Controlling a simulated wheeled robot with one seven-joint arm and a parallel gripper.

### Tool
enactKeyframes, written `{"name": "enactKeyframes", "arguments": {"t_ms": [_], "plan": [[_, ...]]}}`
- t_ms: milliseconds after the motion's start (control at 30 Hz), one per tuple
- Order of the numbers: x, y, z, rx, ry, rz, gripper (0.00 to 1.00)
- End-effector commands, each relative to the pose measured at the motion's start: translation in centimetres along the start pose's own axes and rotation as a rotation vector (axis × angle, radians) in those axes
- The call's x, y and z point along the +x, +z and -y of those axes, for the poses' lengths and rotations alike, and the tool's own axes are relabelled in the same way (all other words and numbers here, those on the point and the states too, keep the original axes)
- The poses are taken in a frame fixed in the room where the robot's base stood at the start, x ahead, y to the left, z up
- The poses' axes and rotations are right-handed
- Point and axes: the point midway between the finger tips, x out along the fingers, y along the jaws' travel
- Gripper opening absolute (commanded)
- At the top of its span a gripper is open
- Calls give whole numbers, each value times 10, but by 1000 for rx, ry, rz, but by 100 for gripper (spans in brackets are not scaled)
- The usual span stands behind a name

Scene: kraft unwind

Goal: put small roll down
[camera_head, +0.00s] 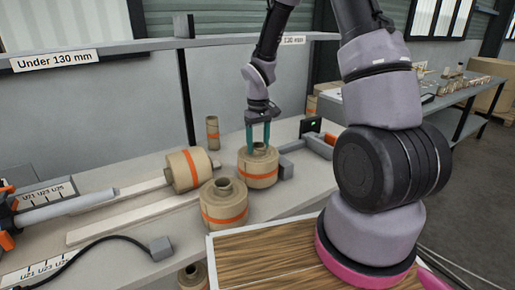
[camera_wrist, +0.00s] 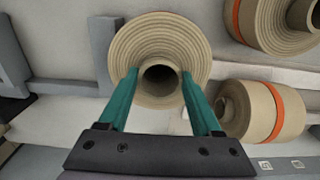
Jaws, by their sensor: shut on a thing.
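My gripper (camera_head: 258,148) points down with its two green fingers shut on the core of a small kraft roll (camera_head: 258,172) with an orange band. The roll is upright, at or just above the grey bench; its underside contact cannot be made out. In the wrist view, my gripper (camera_wrist: 159,76) has a finger on either side of the core hole of the small roll (camera_wrist: 160,30).
A larger upright roll (camera_head: 223,208) stands close in front to the left. Another roll (camera_head: 188,170) lies on its side on the left. A thin roll (camera_head: 213,132) stands behind. A grey block (camera_head: 286,168) is close on the right. The bench (camera_head: 130,170) holds several fixtures.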

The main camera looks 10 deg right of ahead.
Motion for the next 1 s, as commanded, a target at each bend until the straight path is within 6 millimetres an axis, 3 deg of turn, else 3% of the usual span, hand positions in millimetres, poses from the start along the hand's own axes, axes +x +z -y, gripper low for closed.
{"name": "enactKeyframes", "arguments": {"t_ms": [133,533,567,633,1000], "plan": [[14,0,0,0,0,-1,0],[18,0,0,0,0,-1,0],[19,0,0,0,0,0,69],[18,0,0,0,0,0,96],[15,0,0,0,0,-2,96]]}}
